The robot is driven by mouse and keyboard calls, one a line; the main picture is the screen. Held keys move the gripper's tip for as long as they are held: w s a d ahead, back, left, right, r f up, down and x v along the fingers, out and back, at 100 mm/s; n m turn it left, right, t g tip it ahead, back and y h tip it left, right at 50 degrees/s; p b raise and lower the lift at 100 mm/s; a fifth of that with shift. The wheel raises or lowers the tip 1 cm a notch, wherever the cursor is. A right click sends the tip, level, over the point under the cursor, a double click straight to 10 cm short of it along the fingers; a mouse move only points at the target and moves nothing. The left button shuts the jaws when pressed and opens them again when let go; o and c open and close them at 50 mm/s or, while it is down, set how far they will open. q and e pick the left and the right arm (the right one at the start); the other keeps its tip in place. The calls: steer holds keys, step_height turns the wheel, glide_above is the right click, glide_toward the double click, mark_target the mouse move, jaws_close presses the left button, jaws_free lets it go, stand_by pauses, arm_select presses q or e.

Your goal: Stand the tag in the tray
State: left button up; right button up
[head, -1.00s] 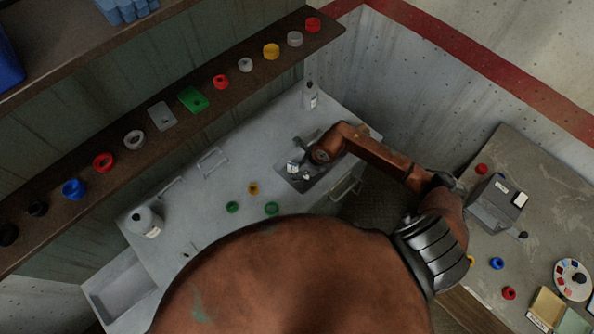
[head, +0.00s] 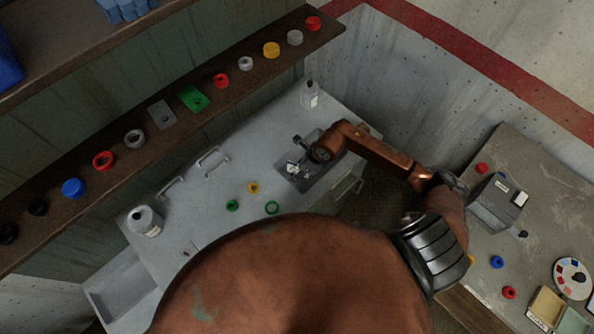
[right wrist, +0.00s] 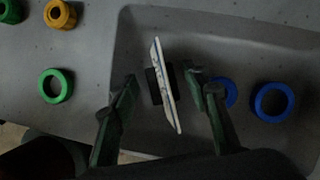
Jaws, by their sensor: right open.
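The tag is a thin pale plate with dark edge lines (right wrist: 168,88), seen nearly edge-on in the right wrist view. It appears to stand on edge against or in a small black block (right wrist: 152,86); whether it touches the tray floor I cannot tell. The grey tray (right wrist: 240,45) lies around it, and its rim shows in the head view (head: 283,180). My right gripper (right wrist: 160,78) is open, one finger on each side of the tag with gaps showing. In the head view the right gripper (head: 298,167) is over the tray, small and partly hidden. My left gripper is not in view.
Two blue rings (right wrist: 273,101) lie in the tray, one partly behind a finger. A green ring (right wrist: 56,86) and a yellow ring (right wrist: 60,14) lie outside it. A white bottle (head: 310,96) stands behind the tray. A shelf (head: 215,100) with several rings runs along the wall.

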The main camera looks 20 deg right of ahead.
steer(key=b+v, duration=0.1)
steer(key=v, duration=1)
steer(key=shift+r+b, duration=0.3)
steer(key=shift+b, duration=0.05)
